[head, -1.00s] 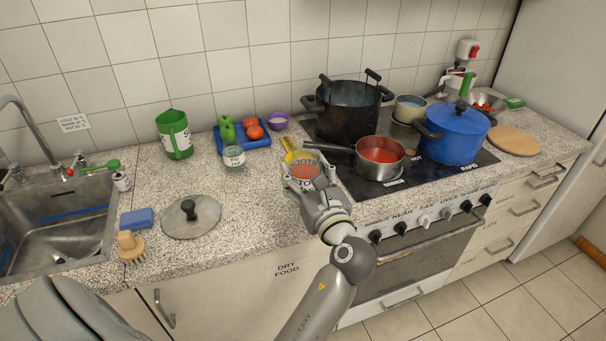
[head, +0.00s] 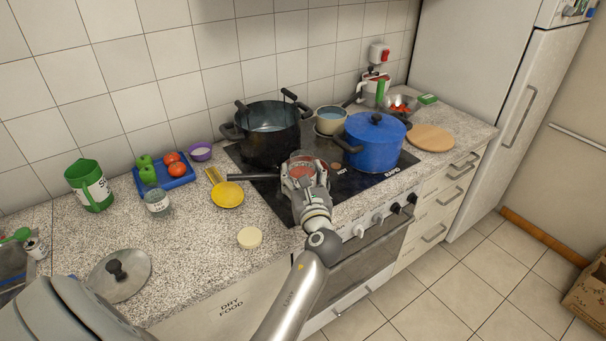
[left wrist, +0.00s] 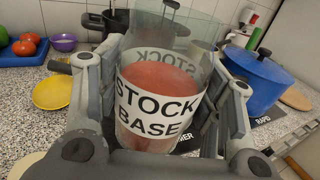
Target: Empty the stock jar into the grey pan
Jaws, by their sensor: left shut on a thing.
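The stock jar (left wrist: 157,100) is clear glass with a white label reading STOCK BASE and red contents. My left gripper (head: 304,184) is shut around it and holds it about upright in the left wrist view. In the head view the jar (head: 301,171) appears in front of or over the grey pan. The pan's dark handle (head: 254,177) sticks out to the left; its bowl is mostly hidden by the jar and gripper. I cannot tell the gap between jar and pan. My right gripper is not in view.
A large black pot (head: 268,135) stands behind the pan, and a blue lidded pot (head: 375,146) stands to its right. A small pot (head: 331,119) is between them.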

